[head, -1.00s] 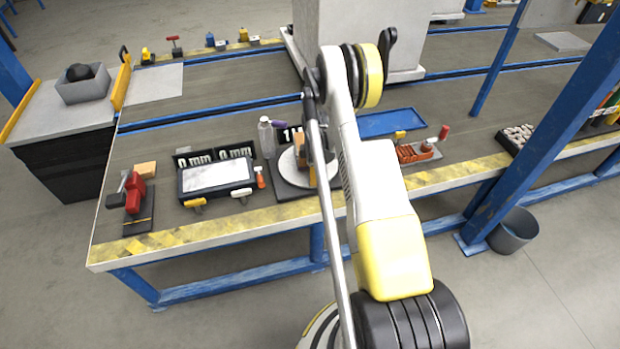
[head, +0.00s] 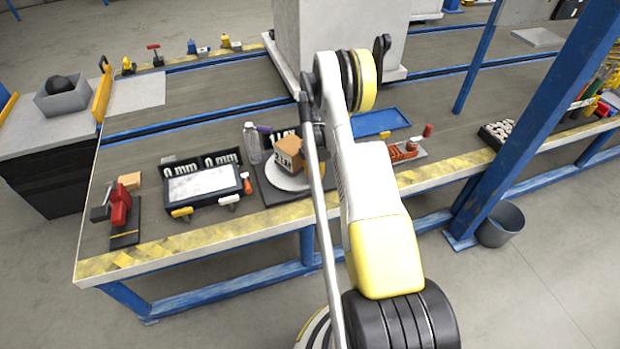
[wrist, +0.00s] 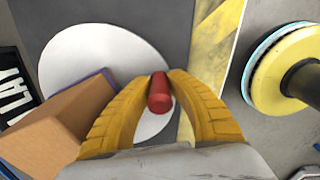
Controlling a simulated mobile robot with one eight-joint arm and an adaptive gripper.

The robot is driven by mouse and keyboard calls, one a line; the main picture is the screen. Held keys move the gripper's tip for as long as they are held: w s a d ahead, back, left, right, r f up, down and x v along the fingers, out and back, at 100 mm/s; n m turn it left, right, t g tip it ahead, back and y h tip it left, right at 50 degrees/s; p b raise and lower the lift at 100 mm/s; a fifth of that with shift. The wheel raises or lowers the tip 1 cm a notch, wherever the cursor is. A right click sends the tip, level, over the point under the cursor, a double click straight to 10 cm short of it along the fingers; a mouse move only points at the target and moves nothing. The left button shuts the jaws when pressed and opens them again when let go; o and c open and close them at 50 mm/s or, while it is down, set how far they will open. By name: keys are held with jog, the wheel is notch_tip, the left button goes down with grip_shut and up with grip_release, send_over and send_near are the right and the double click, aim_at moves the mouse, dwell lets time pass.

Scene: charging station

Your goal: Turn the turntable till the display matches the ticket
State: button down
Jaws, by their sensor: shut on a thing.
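The turntable's white disc (head: 285,182) sits on a dark base near the bench's front edge; it also shows in the wrist view (wrist: 75,55). A brown box (head: 291,155) stands on the disc, with dark lettering on its front face, too small to read surely. In the wrist view the box (wrist: 55,125) is left of my gripper. My gripper (wrist: 161,76) has its yellow fingers closed on a red peg (wrist: 160,100) over the disc's edge. A black sign (head: 282,134) behind the box is mostly hidden.
Left of the turntable are a clear bottle (head: 252,145), a framed white panel (head: 201,185) with "0 mm" signs behind it, and a red clamp (head: 119,205). A blue tray (head: 380,123) and an orange fixture (head: 403,150) lie right. A blue post (head: 535,125) rises further right.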

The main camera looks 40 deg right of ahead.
jog(key=shift+w+d+n, duration=0.15)
jog(key=shift+d+n, duration=0.9)
jog(key=shift+n, duration=0.15)
jog(key=shift+w+d+n, duration=0.2)
jog(key=shift+d+n, duration=0.25)
jog(key=shift+n, duration=0.1)
jog(key=shift+w+d+n, duration=0.15)
jog(key=shift+d+n, duration=0.3)
jog(key=shift+n, duration=0.1)
jog(key=shift+d, duration=0.1)
jog(key=c, duration=1.2)
grip_release()
jog(key=shift+c, duration=0.2)
notch_tip(320, 180, up, 12)
